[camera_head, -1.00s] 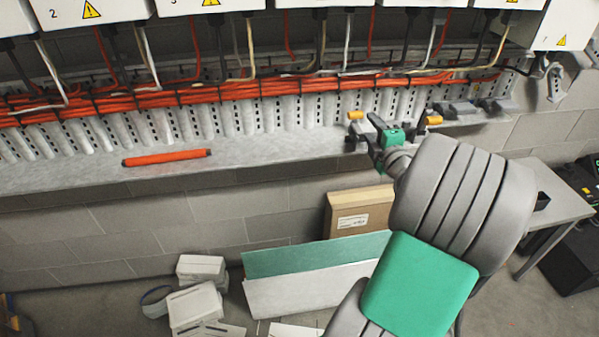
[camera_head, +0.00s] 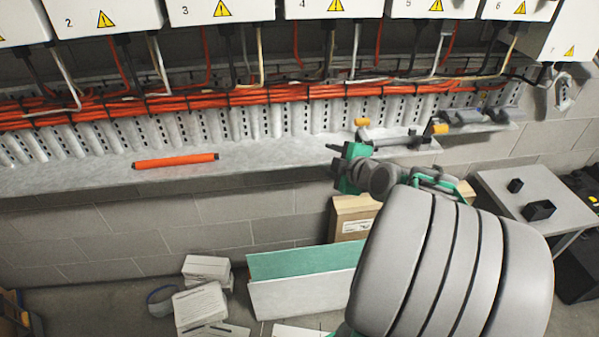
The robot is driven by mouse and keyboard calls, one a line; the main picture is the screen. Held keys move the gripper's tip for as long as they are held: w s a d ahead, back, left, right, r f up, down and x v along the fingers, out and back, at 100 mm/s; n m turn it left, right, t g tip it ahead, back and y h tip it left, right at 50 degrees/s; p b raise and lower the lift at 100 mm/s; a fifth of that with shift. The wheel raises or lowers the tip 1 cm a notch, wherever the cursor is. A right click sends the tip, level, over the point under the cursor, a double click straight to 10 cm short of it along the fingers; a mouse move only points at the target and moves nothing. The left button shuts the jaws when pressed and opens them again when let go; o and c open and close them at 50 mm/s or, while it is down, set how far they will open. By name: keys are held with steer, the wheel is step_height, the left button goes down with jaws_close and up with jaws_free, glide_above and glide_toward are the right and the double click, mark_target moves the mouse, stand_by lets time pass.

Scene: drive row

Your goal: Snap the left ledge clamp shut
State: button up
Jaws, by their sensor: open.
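The left ledge clamp (camera_head: 402,140) is a grey, bar-like fitting at the right part of the ledge, with an orange tip (camera_head: 362,122) at its left end. Another orange tip (camera_head: 440,129) shows near its right end; I cannot tell which clamp it belongs to. Whether the clamp is open or shut is too small to tell. My gripper (camera_head: 336,160), green with dark fingers, is open and points left, just in front of the ledge edge, left of and below the clamp. I see nothing between its fingers. My wrist lies close to the clamp's front.
A second grey clamp (camera_head: 480,117) sits further right. An orange rod (camera_head: 176,160) lies on the ledge (camera_head: 80,178). Orange cables (camera_head: 270,94) and numbered boxes (camera_head: 220,10) are above. Cartons (camera_head: 200,300) and boards (camera_head: 300,295) stand below; a grey table (camera_head: 560,205) is at right.

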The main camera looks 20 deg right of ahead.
steer(key=s+a+m+g+y+p, duration=0.1)
steer(key=s+a+m+g+p, duration=0.1)
steer(key=a, duration=0.8)
steer(key=shift+f+m+g+p, duration=0.35)
steer(key=shift+m+g, duration=0.35)
steer(key=shift+g, duration=0.2)
steer(key=shift+s+r, duration=0.1)
steer(key=s+d+f+m+g+h, duration=0.1)
steer(key=s+f+m+g, duration=0.25)
steer(key=s+m, duration=0.35)
steer(key=s+d+f+m+g, duration=0.1)
steer(key=s+f+m+g, duration=0.1)
steer(key=s+m+g, duration=0.4)
steer(key=a+r+n+t+p, duration=0.3)
steer(key=a+r, duration=0.4)
steer(key=a, duration=0.4)
steer(key=shift+a+r+n+t+p, duration=0.25)
steer(key=shift+a+n+t+p, duration=0.05)
steer(key=shift+t+p, duration=0.1)
